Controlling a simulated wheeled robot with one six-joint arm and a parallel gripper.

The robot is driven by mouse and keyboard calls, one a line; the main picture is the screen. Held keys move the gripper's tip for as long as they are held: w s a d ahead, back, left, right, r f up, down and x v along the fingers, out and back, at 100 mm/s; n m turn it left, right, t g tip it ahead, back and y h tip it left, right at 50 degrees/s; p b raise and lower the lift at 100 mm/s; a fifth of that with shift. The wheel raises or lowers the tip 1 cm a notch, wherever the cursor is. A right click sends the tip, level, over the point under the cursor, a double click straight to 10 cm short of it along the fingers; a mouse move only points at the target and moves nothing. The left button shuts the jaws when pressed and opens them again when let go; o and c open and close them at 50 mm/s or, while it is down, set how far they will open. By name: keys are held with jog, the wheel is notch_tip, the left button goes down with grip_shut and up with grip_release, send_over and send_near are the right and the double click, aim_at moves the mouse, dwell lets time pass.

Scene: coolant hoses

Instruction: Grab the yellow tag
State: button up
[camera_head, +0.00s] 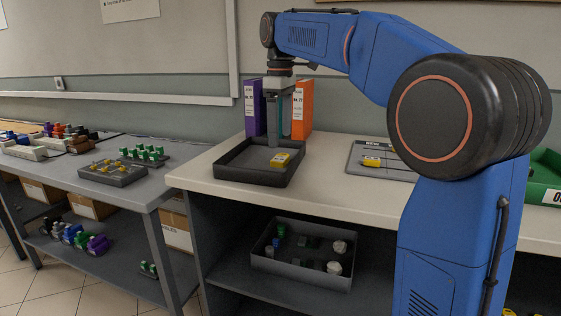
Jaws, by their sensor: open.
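A small yellow tag (280,160) lies inside a dark open tray (230,173) on the light worktop. A second yellow tag (371,161) lies on a grey board to the right of the tray. My gripper (279,140) points down over the back part of the tray, above and just behind the tag in it. It is open, and nothing shows between its fingers. Whether the fingertips touch the tray floor I cannot tell.
A purple binder (254,107) and an orange binder (302,107) stand behind my gripper. A grey bin (298,271) with small parts sits on the shelf below. The left table (75,173) holds hose fittings. A green bin (545,178) is at the right.

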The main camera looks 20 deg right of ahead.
aim_at(281, 157)
jog(key=shift+s+f, duration=0.1)
jog(key=shift+f, duration=3)
jog(key=shift+c, duration=0.2)
jog(key=c, duration=1.1)
